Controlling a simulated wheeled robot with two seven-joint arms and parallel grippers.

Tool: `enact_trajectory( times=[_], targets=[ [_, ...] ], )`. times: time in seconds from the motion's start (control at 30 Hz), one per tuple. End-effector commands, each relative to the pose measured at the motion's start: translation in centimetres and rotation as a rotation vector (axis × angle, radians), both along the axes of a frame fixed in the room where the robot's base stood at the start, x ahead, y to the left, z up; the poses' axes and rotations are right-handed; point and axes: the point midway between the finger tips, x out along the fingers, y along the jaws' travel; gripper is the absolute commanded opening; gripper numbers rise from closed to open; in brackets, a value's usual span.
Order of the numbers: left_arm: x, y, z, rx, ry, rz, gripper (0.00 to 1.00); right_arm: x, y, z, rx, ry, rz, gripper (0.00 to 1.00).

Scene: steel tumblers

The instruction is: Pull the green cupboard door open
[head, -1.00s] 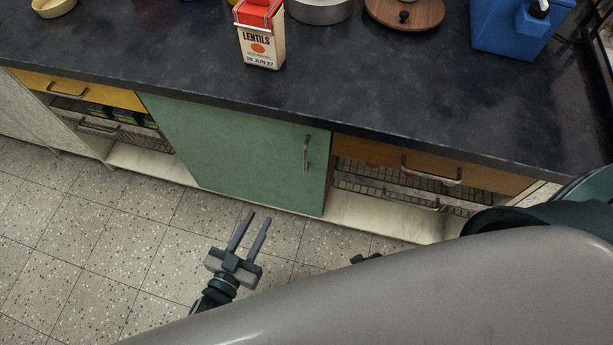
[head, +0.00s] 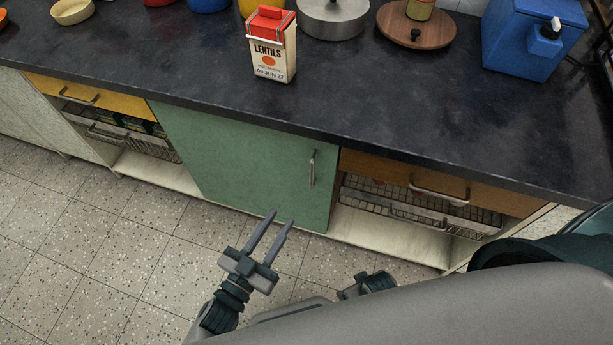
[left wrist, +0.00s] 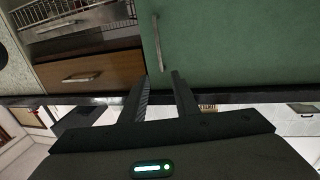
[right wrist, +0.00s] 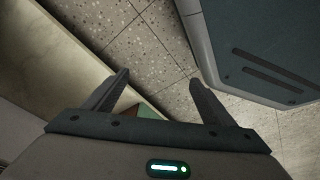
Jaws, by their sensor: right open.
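The green cupboard door (head: 235,165) is shut under the dark worktop, its upright metal handle (head: 312,168) near its right edge. My left gripper (head: 282,217) is open and empty, its fingers pointing at the lower part of the door, below and left of the handle in the head view. In the left wrist view the green door (left wrist: 235,45) fills the upper right. The handle (left wrist: 157,42) shows beyond the gap between the open fingertips (left wrist: 158,76), apart from them. My right gripper (right wrist: 160,77) is open and empty in the right wrist view, over the floor.
Left of the door is a yellow drawer (head: 90,95) above a wire basket. Right of it is a brown drawer (head: 425,185) above another basket. A lentils carton (head: 272,60) and a blue container (head: 530,40) stand on the worktop (head: 390,95). The tiled floor (head: 90,220) at left is clear.

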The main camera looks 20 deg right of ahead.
Motion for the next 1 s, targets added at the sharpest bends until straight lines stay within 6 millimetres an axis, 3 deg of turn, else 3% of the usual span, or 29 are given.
enact_trajectory(
  times=[0.6, 1.0],
  targets=[
    [7.7, -7.8, 0.1, -0.001, -0.001, 0.0, 0.28, -1.0, -0.3, -1.6, -0.002, 0.006, -0.001, 0.78],
    [10.2, -10.4, 0.0, 0.001, 0.001, 0.0, 0.28, -0.3, -0.4, -1.7, -0.001, -0.002, -0.001, 0.78]
  ],
)
